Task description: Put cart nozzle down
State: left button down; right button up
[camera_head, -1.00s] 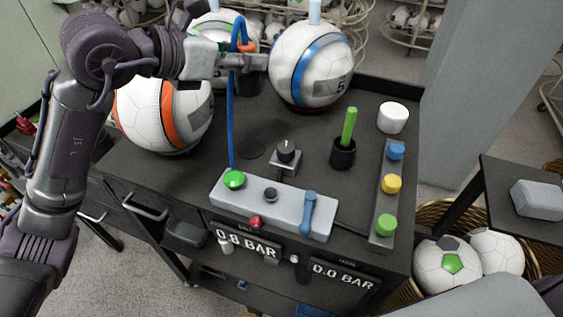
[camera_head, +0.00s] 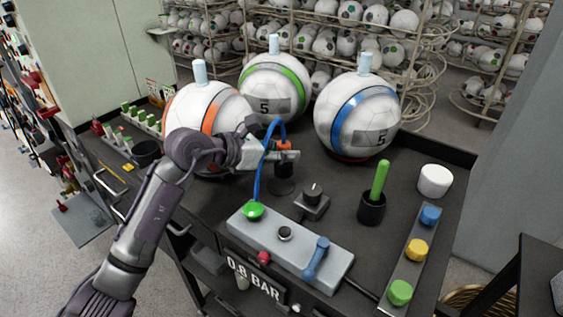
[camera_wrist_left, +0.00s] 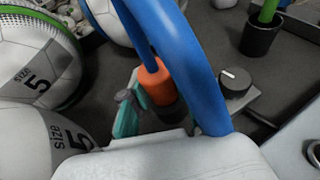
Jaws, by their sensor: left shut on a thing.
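The cart nozzle (camera_head: 284,146), with an orange collar and dark body, hangs upright from the blue hose (camera_head: 264,160). My left gripper (camera_head: 284,156) is shut on it just above a dark round spot (camera_head: 282,187) on the cart top. I cannot tell whether the nozzle's lower end touches it. In the left wrist view the nozzle's orange collar (camera_wrist_left: 155,80) shows beside the teal-tipped left gripper (camera_wrist_left: 150,115); the blue hose (camera_wrist_left: 185,60) covers part of the view. My right gripper is out of view.
Balls with orange (camera_head: 205,112), green (camera_head: 275,85) and blue (camera_head: 357,115) bands stand behind and beside the gripper. In front are a knob box (camera_head: 312,203), a grey control panel (camera_head: 290,250) and a black cup (camera_head: 372,208) with a green stick. A white cylinder (camera_head: 435,180) stands at right.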

pick_arm(q)
jog(key=shift+w+a+f, duration=0.2)
jog(key=shift+w+a, duration=0.05)
jog(key=shift+w+f, duration=0.1)
jog(key=shift+f, duration=0.2)
notch_tip(320, 180, down, 2)
jog(key=shift+f+p, duration=0.25)
jog(key=shift+p, duration=0.3)
jog(key=shift+f, duration=0.5)
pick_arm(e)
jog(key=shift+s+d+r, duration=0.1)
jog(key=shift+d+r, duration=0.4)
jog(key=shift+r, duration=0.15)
pick_arm(q)
jog(key=shift+f, duration=0.1)
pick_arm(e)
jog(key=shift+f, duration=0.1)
pick_arm(q)
jog(key=c, duration=1.3)
grip_release()
jog(key=shift+f, duration=0.15)
jog(key=shift+c, duration=0.2)
jog(key=o, duration=0.4)
jog(key=shift+o, duration=0.2)
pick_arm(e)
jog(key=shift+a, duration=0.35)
